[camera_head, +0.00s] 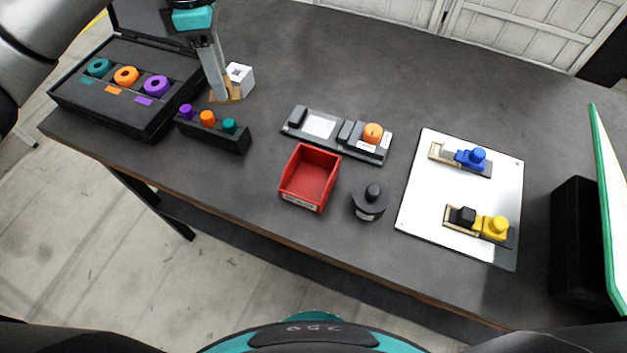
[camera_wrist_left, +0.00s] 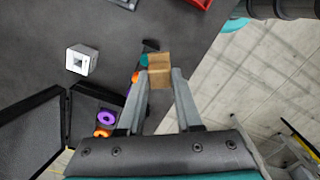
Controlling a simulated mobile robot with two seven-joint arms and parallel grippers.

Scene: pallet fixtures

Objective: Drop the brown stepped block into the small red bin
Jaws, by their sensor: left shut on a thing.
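The brown stepped block (camera_head: 233,95) is held between the fingertips of my left gripper (camera_head: 222,96), which is shut on it. The block also shows in the left wrist view (camera_wrist_left: 159,70), where the fingers (camera_wrist_left: 157,80) sit on either side of it. In the head view the fingers hide part of it. I cannot tell how far it is above the table. The small red bin (camera_head: 308,178) stands at the middle of the table, to the right of my left gripper, and looks empty. A corner of it shows at the top of the left wrist view (camera_wrist_left: 202,3). My right gripper is not in view.
A white hollow cube (camera_head: 241,76) stands close behind the block. A black peg rack (camera_head: 213,132) is just in front. An open black case (camera_head: 130,85) with coloured rings is at the left. A black knobbed weight (camera_head: 370,203) is right of the bin.

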